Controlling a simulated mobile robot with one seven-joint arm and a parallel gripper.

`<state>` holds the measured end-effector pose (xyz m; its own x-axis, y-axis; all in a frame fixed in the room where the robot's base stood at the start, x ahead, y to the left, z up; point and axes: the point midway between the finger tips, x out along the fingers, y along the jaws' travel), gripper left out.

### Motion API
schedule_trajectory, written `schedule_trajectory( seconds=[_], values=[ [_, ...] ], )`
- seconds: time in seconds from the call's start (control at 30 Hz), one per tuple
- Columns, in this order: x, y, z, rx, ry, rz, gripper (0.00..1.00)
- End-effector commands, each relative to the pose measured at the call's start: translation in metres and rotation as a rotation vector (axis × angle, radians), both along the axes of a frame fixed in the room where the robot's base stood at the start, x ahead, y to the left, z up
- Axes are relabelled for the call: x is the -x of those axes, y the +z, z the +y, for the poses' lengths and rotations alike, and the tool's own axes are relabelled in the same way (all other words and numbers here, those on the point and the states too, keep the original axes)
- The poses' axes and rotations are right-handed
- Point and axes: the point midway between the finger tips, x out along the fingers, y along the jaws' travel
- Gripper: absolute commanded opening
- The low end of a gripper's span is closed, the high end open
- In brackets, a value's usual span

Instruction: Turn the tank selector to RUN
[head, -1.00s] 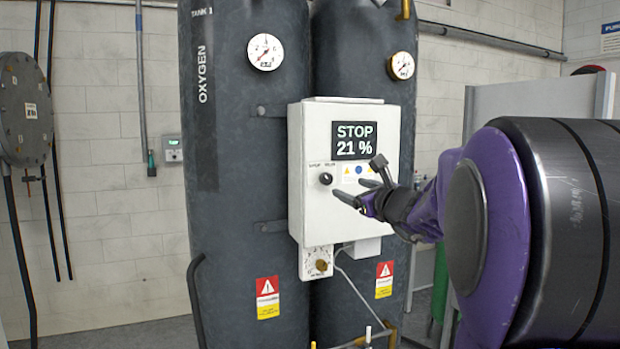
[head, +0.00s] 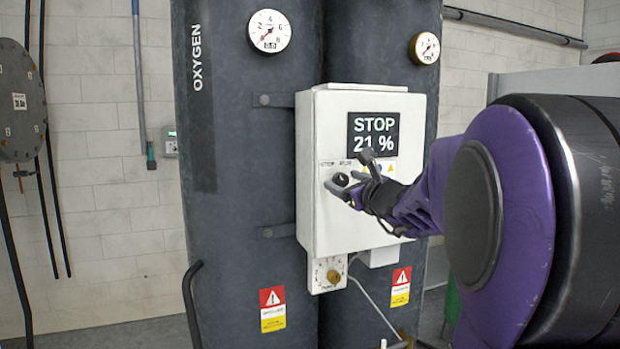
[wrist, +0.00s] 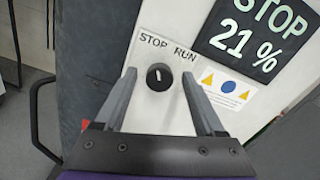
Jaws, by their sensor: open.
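The tank selector (wrist: 159,77) is a round black knob with a white pointer line, under the printed words STOP and RUN. In the wrist view its line stands nearly along the picture's vertical, between the two words; which one it is set to I cannot tell. It also shows in the head view (head: 341,180), on the white control box (head: 320,225). The display (head: 373,135) reads STOP 21 %. My gripper (wrist: 160,80) is open, its two fingers on either side of the knob in the picture. Whether they touch it I cannot tell.
Dark oxygen tanks (head: 240,180) stand behind the box, with gauges (head: 269,31) above. A brass valve (head: 333,276) sits below the box. A warning label (wrist: 226,88) is right of the knob. A black curved handle (head: 191,300) stands at the lower left.

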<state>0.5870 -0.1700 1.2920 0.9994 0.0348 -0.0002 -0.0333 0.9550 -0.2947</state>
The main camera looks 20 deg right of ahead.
Motion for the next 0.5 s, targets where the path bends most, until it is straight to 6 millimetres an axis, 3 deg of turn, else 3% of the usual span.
schedule_trajectory(
  seconds=[0.43,0.5],
  values=[
    [0.0,0.0001,0.0018,0.0,-0.001,0.001,0.71],
    [0.0001,0.0001,0.0018,0.001,-0.001,0.0,0.62]
  ],
)
